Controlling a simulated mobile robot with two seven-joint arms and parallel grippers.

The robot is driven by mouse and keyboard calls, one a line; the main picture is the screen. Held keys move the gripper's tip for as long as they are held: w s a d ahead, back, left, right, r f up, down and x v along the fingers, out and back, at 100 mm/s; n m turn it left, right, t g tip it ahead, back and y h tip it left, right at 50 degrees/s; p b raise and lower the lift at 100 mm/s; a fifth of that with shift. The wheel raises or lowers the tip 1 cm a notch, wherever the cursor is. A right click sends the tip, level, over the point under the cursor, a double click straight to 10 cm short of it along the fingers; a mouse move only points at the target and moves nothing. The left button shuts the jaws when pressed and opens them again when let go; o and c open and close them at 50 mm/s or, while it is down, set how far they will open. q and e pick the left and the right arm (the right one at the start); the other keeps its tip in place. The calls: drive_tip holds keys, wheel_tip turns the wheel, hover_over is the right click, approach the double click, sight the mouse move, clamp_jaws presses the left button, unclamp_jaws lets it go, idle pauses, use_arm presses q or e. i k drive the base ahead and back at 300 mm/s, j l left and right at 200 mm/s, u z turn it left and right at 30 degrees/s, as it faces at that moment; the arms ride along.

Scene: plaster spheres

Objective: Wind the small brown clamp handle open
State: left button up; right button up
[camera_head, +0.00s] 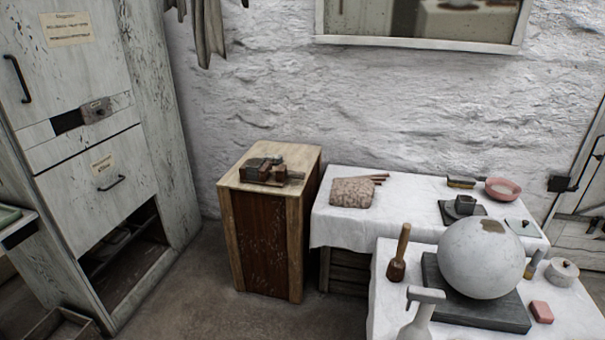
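A small dark clamp-like device (266,172) with brown and grey blocks sits on top of the wooden cabinet (302,157), near the middle of the view. It is too small to tell a brown handle apart on it or how far any handle is wound. A grey latch fitting (95,110) beside a dark slot is on the front of the tall pale cabinet (90,190) at the left. Neither of my grippers is in view.
Two white-clothed tables (410,219) stand at the right. They hold a large plaster sphere (481,258) on a dark slab (470,310), a wooden mallet (398,262), a white spray bottle (420,312) and a pink bowl (503,189). Bare floor (215,300) lies between the cabinets.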

sight(290, 174)
drive_tip(key=i+j+z, duration=0.1)
drive_tip(key=i+j, duration=0.2)
drive_tip(key=i+j+z, duration=0.1)
drive_tip(key=i+j, duration=0.15)
drive_tip(key=j, duration=0.15)
drive_tip(key=i+j, duration=0.25)
drive_tip(key=i+j+z, duration=0.15)
drive_tip(key=j, duration=0.35)
drive_tip(key=i+j+z, duration=0.1)
drive_tip(key=i+j, duration=0.2)
drive_tip(key=j, duration=0.1)
